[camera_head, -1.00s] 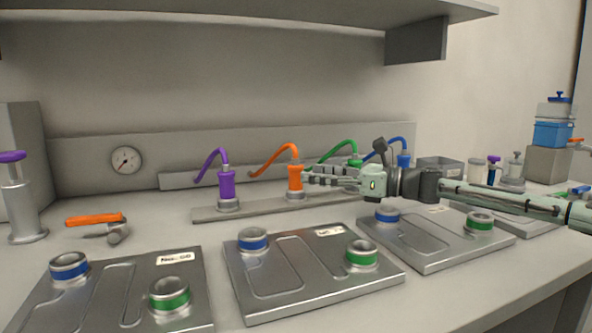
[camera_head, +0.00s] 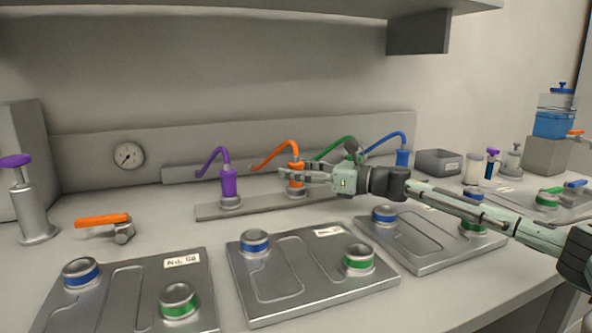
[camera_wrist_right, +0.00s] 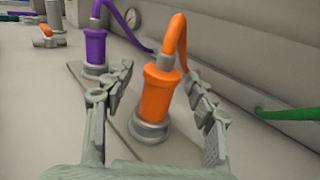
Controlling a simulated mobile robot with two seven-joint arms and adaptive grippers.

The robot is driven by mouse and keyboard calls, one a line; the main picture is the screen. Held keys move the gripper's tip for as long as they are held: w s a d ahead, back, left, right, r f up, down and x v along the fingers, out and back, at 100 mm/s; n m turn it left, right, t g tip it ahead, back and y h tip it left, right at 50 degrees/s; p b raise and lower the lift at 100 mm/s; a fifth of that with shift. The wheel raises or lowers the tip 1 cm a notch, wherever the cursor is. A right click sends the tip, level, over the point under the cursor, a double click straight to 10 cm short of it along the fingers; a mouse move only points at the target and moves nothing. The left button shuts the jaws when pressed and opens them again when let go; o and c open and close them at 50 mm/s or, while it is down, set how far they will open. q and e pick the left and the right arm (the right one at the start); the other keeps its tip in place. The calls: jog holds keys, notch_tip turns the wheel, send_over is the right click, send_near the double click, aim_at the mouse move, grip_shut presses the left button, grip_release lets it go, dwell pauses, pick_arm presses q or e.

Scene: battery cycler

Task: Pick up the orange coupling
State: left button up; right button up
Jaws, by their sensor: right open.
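The orange coupling (camera_head: 296,187) stands upright on a grey strip at the back of the bench, with an orange hose curving up from its top. It also shows in the right wrist view (camera_wrist_right: 160,92), between the two fingers. My right gripper (camera_head: 288,174) comes in from the right and is open, with its fingers on either side of the coupling. In the right wrist view the gripper (camera_wrist_right: 165,90) holds nothing and gaps show beside the coupling. In the head view the fingers hide part of the coupling. My left gripper is not in view.
A purple coupling (camera_head: 228,185) stands left of the orange one. The green hose (camera_head: 333,148) and blue coupling (camera_head: 402,158) are to the right. Metal plates with blue and green ringed ports, such as the middle one (camera_head: 290,290), lie in front. An orange-handled valve (camera_head: 103,221) lies at left.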

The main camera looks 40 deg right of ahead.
grip_shut()
dwell(0.3)
jog(key=shift+r, duration=0.15)
jog(key=shift+r, duration=0.3)
notch_tip(320, 180, up, 4)
jog(key=shift+f, duration=0.1)
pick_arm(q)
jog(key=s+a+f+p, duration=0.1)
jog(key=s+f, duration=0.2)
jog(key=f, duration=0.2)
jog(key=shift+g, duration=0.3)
pick_arm(e)
jog(key=s+a+r, duration=0.1)
jog(key=a+r, duration=0.5)
jog(key=a, duration=0.5)
jog(key=shift+a+r, duration=0.15)
jog(key=shift+a, duration=0.15)
